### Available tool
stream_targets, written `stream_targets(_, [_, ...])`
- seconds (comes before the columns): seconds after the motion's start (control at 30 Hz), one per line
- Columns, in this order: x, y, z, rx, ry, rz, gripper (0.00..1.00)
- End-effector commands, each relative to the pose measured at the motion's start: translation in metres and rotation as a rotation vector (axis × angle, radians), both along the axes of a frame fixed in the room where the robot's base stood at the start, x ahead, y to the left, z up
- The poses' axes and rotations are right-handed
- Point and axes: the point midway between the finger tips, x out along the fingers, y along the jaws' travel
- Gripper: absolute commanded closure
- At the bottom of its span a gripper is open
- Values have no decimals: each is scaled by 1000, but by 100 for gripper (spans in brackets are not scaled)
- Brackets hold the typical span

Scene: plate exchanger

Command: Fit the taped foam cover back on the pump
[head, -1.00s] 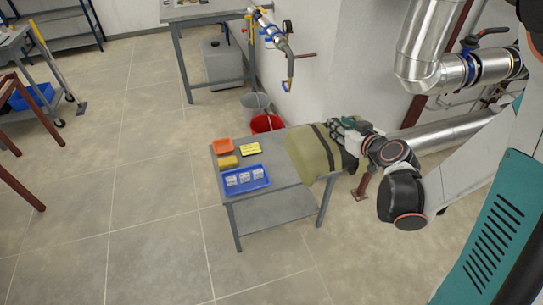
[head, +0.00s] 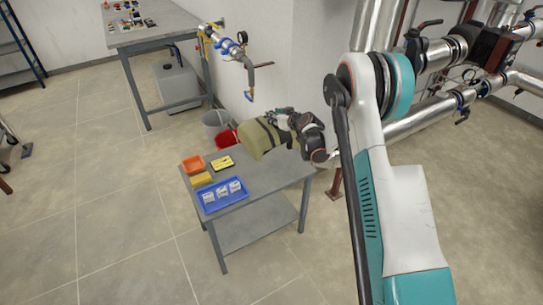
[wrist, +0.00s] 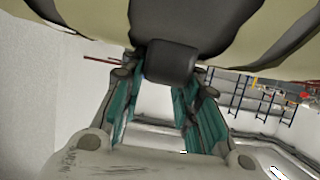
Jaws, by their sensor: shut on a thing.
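The foam cover (head: 254,140) is olive green with dark tape bands. My gripper (head: 285,122) is shut on it at its right side and holds it over the back right part of the small grey table. Whether the cover touches the table is hard to tell. I cannot pick out the pump in these views.
The small table (head: 262,190) carries a blue tray (head: 222,195) with white packets, an orange bin (head: 193,164), a yellow block (head: 201,179) and a yellow case (head: 222,163). Grey and red buckets (head: 215,122) stand behind it. Silver pipes (head: 425,115) run at the right.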

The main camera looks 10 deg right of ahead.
Motion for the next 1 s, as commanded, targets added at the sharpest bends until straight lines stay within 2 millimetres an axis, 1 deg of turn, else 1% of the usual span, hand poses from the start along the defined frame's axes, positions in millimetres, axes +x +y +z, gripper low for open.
stream_targets(0.03, [0,0,-17,0,0,0,100])
stream_targets(0.3, [0,0,-84,0,0,0,100])
stream_targets(0.4, [0,0,-106,0,0,0,100])
stream_targets(0.53, [0,0,-125,0,0,0,100])
stream_targets(0.77, [-1,0,-138,0,0,0,100])
stream_targets(1.0, [0,0,-172,0,0,0,100])
